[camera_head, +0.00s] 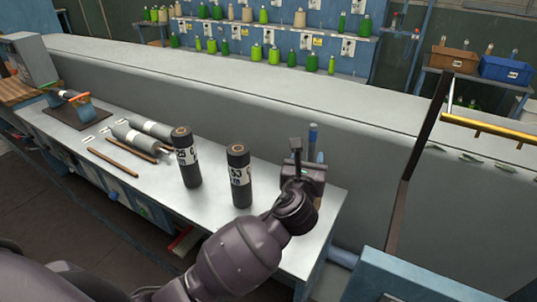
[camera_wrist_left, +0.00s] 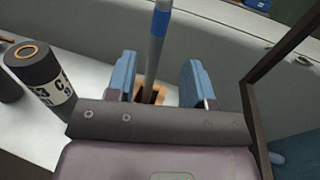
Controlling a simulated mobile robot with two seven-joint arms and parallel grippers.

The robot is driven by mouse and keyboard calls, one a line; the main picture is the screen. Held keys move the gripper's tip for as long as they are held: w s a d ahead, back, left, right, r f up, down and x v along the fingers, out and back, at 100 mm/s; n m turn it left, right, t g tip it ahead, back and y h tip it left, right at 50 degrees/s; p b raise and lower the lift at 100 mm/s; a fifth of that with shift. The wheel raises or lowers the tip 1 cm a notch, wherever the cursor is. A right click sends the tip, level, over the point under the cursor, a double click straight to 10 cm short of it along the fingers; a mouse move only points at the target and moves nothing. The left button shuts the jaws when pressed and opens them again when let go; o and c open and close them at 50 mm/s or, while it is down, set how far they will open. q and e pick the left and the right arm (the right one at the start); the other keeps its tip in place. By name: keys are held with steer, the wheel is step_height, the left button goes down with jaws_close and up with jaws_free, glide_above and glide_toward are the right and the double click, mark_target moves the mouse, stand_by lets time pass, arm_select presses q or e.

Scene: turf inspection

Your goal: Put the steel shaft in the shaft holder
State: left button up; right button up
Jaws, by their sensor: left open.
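The steel shaft (camera_head: 313,132) is a grey rod with a blue band, standing roughly upright at the right end of the bench. In the left wrist view the shaft (camera_wrist_left: 155,45) shows between the two blue finger pads of my left gripper (camera_wrist_left: 160,78). The gripper is open, with gaps to the pads. In the head view my left gripper (camera_head: 308,158) is at the shaft and hides its lower part. An orange-brown piece (camera_wrist_left: 160,95) shows around the shaft's foot; I cannot tell whether it is the shaft holder. My right gripper is not in view.
Two dark labelled rolls (camera_head: 186,160) (camera_head: 239,178) stand left of my gripper on the bench (camera_head: 215,205). Grey rolls (camera_head: 133,138) and brown rods (camera_head: 110,164) lie further left, near a stand with orange and green ends (camera_head: 80,108). A dark frame (camera_head: 415,150) rises at right.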

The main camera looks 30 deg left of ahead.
arm_select(q)
steer(key=s+a+f+n+g+h, duration=0.2)
steer(key=s+f+n, duration=0.4)
steer(key=f+n, duration=0.25)
steer(key=s+a+f+n+g+h, duration=0.1)
steer(key=s+a+f+n+g, duration=0.15)
steer(key=s+f+n, duration=0.6)
steer(key=s+a+f+n+g, duration=0.1)
steer(key=s+a+f+n, duration=0.4)
steer(key=s+f+n, duration=0.4)
steer(key=s+n, duration=0.3)
steer(key=n, duration=0.3)
steer(key=shift+a+f+n+h, duration=0.2)
steer(key=shift+f+n+h, duration=0.1)
steer(key=shift+h, duration=0.1)
steer(key=shift+g, duration=0.25)
